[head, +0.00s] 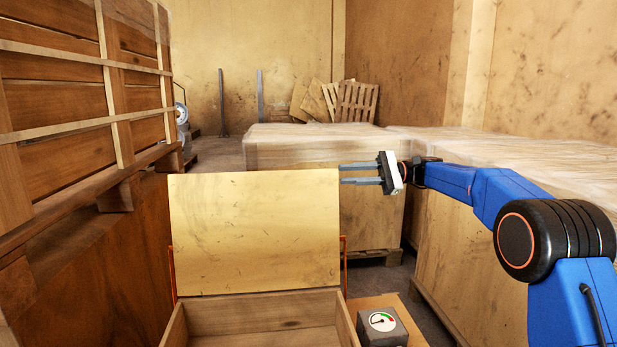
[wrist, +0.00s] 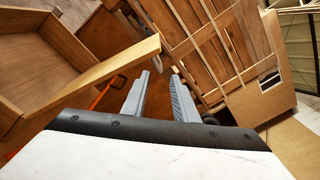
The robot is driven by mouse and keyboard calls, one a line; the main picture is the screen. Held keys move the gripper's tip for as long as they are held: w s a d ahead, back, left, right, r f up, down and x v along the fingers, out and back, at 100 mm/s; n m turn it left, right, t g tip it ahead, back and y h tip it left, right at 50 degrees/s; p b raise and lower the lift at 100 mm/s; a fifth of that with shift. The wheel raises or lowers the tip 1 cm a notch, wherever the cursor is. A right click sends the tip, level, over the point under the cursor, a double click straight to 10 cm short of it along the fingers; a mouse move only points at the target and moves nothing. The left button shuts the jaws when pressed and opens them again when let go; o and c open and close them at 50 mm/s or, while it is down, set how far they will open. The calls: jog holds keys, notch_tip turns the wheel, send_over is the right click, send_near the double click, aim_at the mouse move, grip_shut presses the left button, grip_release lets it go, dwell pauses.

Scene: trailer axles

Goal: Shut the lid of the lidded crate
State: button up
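The lidded crate (head: 262,306) is a wooden box at the bottom of the head view, its near part cut off by the frame. Its inside looks empty. Its pale wooden lid (head: 255,230) stands up at the far edge, wide open, with thin orange stays at both sides. My gripper (head: 343,174) is at the lid's upper right corner, fingers pointing left, open with nothing between them. In the wrist view the lid's edge (wrist: 92,82) runs just left of my fingers (wrist: 167,71). I cannot tell whether a fingertip touches the lid.
A dark box with a dial (head: 383,321) stands right of the crate. Wrapped pallet loads (head: 520,165) fill the right and back. A tall slatted wooden crate (head: 85,90) stands at the left. Pallets (head: 350,101) lean at the back wall.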

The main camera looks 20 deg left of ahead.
aim_at(309, 175)
jog(key=x, duration=1.2)
jog(key=shift+a, duration=0.15)
grip_shut()
jog(key=shift+r, duration=0.1)
